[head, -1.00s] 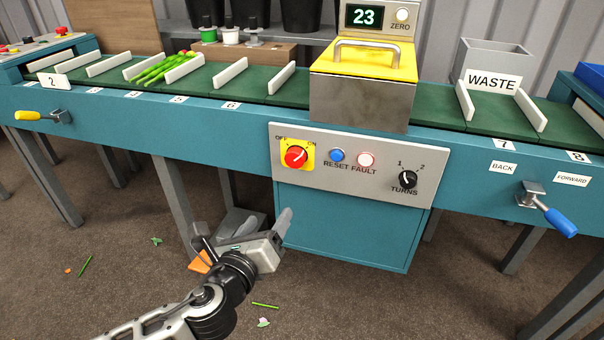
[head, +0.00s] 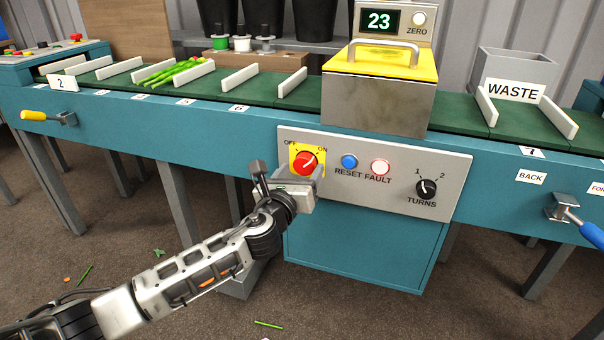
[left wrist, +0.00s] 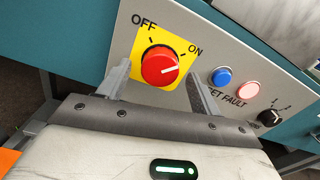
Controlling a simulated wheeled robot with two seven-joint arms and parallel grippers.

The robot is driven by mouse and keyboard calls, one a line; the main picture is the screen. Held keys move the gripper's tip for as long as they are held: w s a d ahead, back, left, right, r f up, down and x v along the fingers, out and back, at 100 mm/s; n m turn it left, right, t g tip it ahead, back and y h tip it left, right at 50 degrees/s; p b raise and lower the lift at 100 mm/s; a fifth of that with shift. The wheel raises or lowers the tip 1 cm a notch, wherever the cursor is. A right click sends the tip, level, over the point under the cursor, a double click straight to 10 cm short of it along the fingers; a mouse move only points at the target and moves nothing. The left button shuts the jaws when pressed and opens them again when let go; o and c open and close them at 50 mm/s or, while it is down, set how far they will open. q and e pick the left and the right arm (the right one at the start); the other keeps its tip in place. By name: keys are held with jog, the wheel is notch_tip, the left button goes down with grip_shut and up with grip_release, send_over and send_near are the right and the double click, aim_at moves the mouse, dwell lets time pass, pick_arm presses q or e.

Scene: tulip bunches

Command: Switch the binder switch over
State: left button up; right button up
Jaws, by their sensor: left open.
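The binder switch (head: 305,163) is a red round knob on a yellow plate, at the left of the grey panel (head: 455,165). Its white mark points toward ON. In the left wrist view the red knob (left wrist: 160,66) lies ahead, between and beyond the two fingers. My left gripper (head: 288,168) is open and empty just below and in front of the switch; its fingers (left wrist: 158,82) stand to either side of the knob. I cannot tell whether they touch it. My right gripper is not in view.
Right of the switch are the blue RESET button (head: 349,161), the lit FAULT lamp (head: 380,166) and the black TURNS knob (head: 426,188). The yellow-topped binder (head: 378,95) stands above. A green stem bunch (head: 178,72) lies on the belt. A blue-handled lever (head: 583,226) sticks out at right.

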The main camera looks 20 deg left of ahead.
pick_arm(q)
jog(key=shift+w, duration=0.95)
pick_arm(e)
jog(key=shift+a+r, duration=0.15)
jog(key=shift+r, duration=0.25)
pick_arm(q)
jog(key=shift+c, duration=0.4)
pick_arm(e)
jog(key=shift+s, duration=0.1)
pick_arm(q)
jog(key=c, duration=0.9)
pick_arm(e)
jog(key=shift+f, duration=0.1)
